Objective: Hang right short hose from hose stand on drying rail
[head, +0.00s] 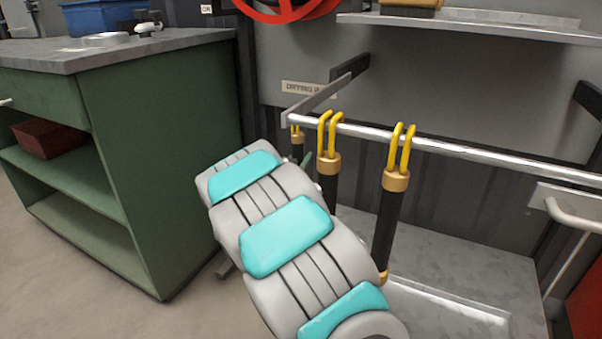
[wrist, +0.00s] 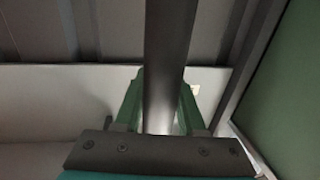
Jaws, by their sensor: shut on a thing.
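The drying rail (head: 465,152) is a shiny horizontal bar right of the green cabinet. Two black hoses with brass collars and yellow double hooks hang on it, one in the middle (head: 329,185) and one to the right (head: 390,220). A third, smaller-looking yellow hook with a brass collar (head: 297,140) shows near the rail's left end; I cannot tell whether it rests on the rail. My arm hides its lower part. In the wrist view my gripper (wrist: 161,112) has its green fingers shut around a dark hose (wrist: 168,45). In the head view my arm mostly hides the gripper. The hose stand is not identifiable.
The green cabinet (head: 170,150) stands close on the left, with a blue crate (head: 100,17) on top. A wall shelf (head: 480,25) is above the rail, and a metal tray (head: 450,270) lies below. The rail's right part is bare.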

